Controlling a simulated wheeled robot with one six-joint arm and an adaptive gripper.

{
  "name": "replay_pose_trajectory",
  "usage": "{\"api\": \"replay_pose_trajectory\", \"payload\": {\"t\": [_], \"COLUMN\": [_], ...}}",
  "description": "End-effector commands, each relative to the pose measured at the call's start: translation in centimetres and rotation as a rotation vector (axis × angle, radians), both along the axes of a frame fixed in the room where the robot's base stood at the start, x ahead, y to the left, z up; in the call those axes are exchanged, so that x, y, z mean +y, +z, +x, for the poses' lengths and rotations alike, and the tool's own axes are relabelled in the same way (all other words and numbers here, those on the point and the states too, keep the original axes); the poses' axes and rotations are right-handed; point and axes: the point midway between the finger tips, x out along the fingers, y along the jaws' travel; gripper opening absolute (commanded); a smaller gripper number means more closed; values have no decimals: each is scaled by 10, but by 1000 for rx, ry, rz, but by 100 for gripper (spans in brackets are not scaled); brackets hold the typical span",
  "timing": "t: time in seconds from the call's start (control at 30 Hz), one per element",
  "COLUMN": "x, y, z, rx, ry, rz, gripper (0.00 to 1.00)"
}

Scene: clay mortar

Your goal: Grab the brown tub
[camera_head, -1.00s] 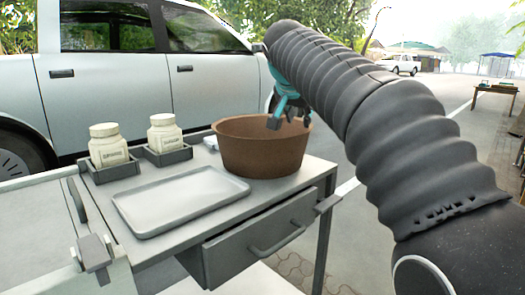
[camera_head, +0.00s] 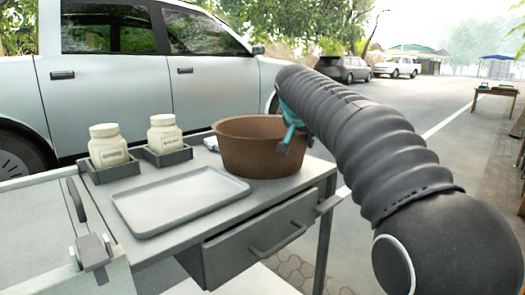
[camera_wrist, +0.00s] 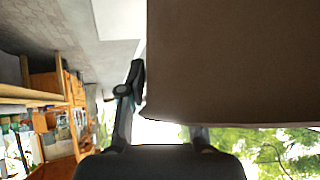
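The brown tub (camera_head: 258,150) stands upright on the grey cart's right rear corner; its wide rim is open upward. In the wrist view the tub wall (camera_wrist: 235,60) fills the upper right, very close. My gripper (camera_head: 287,142), with teal parts, is at the tub's right rim in the head view. In the wrist view my gripper (camera_wrist: 165,110) has its fingers spread. The left finger shows beside the wall's edge; the far part of the other is hidden behind the tub. I cannot tell whether either finger touches the wall.
Two cream jars (camera_head: 108,146) (camera_head: 165,134) sit in dark holders left of the tub. An empty grey tray (camera_head: 180,203) lies in front. The cart (camera_head: 215,228) has a drawer with a handle. A silver pickup (camera_head: 150,85) stands behind. The pavement at right is open.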

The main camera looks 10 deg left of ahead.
Motion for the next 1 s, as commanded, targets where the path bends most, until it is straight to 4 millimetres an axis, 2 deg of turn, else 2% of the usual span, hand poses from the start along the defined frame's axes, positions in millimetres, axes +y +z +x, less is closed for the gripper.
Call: {"api": "replay_pose_trajectory", "payload": {"t": [0.1, 0.23, 0.8, 1.0], "x": [0, 0, -1, -1], "y": [1, 1, 1, 14], "z": [0, 0, 0, 0], "rx": [0, 0, 2, 1], "ry": [0, -1, -2, -1], "rz": [0, 1, -2, -1], "gripper": [33, 0, 0, 0]}}
